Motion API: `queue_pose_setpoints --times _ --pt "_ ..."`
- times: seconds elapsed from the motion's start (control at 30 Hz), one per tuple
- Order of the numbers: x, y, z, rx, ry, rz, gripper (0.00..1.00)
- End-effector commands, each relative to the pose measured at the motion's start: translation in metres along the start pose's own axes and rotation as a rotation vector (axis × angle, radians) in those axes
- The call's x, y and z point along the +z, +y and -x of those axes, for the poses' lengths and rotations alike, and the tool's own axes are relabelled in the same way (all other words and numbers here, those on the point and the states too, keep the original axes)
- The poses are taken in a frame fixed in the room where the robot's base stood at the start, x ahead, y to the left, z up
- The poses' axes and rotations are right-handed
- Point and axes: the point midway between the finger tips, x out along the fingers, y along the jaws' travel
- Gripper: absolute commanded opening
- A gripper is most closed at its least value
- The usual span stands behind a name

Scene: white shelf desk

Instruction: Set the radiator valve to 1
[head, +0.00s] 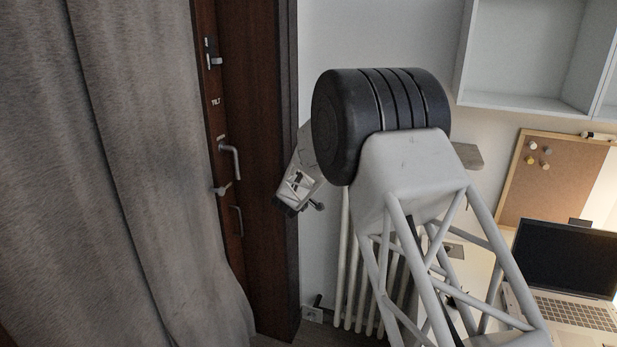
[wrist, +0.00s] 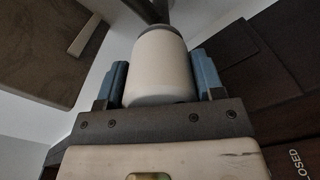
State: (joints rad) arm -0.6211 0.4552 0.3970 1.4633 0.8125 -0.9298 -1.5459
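The radiator valve is a pale, rounded cylindrical knob (wrist: 160,65) in the middle of the wrist view, with a dark collar and dark pipe at its far end. My gripper (wrist: 162,78) has its two blue fingers around the knob, one on each side. Both fingers lie close against its sides, with no clear gap. The scale marks on the knob cannot be read. In the head view my arm hides the valve and my fingertips. The white ribbed radiator (head: 345,265) shows partly behind my arm.
A dark wooden door frame (head: 270,150) with handles stands left of the radiator, beside a grey curtain (head: 100,180). At the right are a laptop (head: 565,260), a cork board (head: 550,175) and a white wall shelf (head: 530,50). A wall socket (head: 312,314) is low near the door.

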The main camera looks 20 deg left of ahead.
Motion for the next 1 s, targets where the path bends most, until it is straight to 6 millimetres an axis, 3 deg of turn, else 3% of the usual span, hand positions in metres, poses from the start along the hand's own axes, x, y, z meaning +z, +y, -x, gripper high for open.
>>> queue_pose_setpoints --times 0.03,0.17,0.57,1.0 --pt "0.0 0.0 0.0001 0.0 0.0 0.0 0.54" --pt "0.0 0.0 0.0001 0.0 0.0 0.0 0.37" --pt "0.0 -0.0001 0.0001 0.0 0.0 -0.057 0.37" --pt "0.0002 -0.0005 0.0003 0.0 0.0 -0.355 0.37"
